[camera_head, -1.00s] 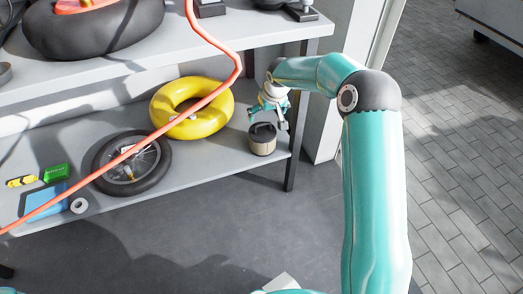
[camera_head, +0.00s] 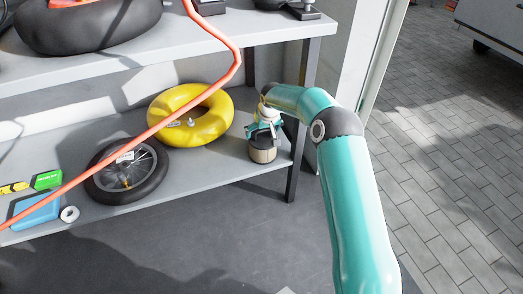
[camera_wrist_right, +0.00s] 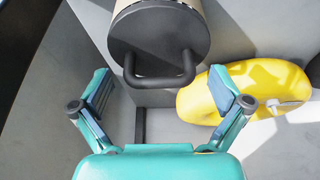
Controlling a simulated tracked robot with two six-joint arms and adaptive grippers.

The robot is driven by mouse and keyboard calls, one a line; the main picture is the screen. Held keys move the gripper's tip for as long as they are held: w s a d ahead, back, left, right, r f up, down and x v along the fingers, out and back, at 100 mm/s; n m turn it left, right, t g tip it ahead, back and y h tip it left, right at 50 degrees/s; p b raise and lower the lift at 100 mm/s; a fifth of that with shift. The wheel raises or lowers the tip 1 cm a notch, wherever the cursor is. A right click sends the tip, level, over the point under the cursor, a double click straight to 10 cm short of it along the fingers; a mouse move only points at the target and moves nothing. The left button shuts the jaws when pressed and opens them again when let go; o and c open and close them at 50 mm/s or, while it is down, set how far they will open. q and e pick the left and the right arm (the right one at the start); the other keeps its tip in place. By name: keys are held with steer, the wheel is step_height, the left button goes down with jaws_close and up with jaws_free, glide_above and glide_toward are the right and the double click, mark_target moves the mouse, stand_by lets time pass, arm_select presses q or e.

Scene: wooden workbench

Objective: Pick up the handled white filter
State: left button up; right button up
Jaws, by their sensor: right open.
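The handled filter (camera_head: 262,154) is a pale beige cylinder with a dark top, standing at the right end of the lower shelf. In the right wrist view, its dark round top (camera_wrist_right: 157,38) and black loop handle (camera_wrist_right: 160,79) face me. My right gripper (camera_head: 263,134) is at the filter's top in the head view and partly covers it. In the right wrist view, its two fingers (camera_wrist_right: 162,90) are spread wide, one on each side of the handle, with visible gaps and nothing held. My left gripper is out of view.
On the lower shelf (camera_head: 215,172), a yellow ring (camera_head: 215,128) lies left of the filter, and a spoked wheel (camera_head: 128,172) lies farther left. A dark shelf leg (camera_head: 295,165) stands right of the filter. An orange hose (camera_head: 150,131) crosses the view.

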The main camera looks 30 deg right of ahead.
steer(key=shift+w+f, duration=0.1)
steer(key=shift+f, duration=0.05)
steer(key=c, duration=1.8)
